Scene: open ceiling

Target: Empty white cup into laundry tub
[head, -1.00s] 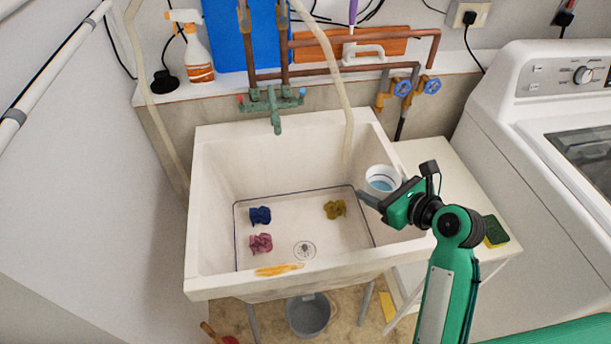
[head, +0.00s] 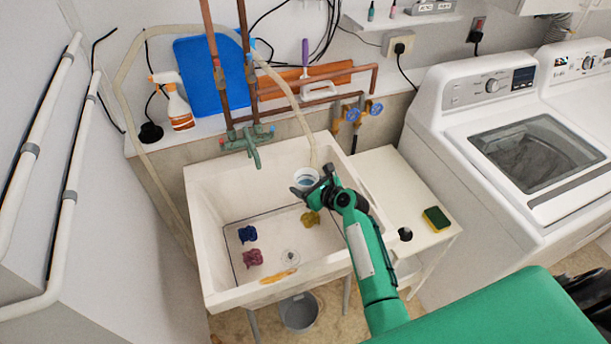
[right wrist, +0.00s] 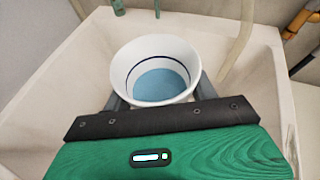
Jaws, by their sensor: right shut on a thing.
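The white cup (head: 304,179) is upright in my right gripper (head: 318,190), over the right part of the laundry tub. In the right wrist view the cup (right wrist: 155,54) shows a dark blue ring inside and blue liquid at its bottom. The right gripper (right wrist: 155,98) is shut on it, a finger along each side. The white laundry tub (head: 212,268) stands against the wall. Its basin holds a blue cloth, a pink cloth and a yellow cloth. My left gripper is not in view.
Blue cloth (head: 247,234), pink cloth (head: 252,258) and yellow cloth (head: 310,219) lie around the drain (head: 291,256). A green tap (head: 250,142) and a hose (head: 298,118) reach over the back rim. A side table (head: 385,170) with a sponge (head: 436,218) and a washer (head: 480,130) stand right.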

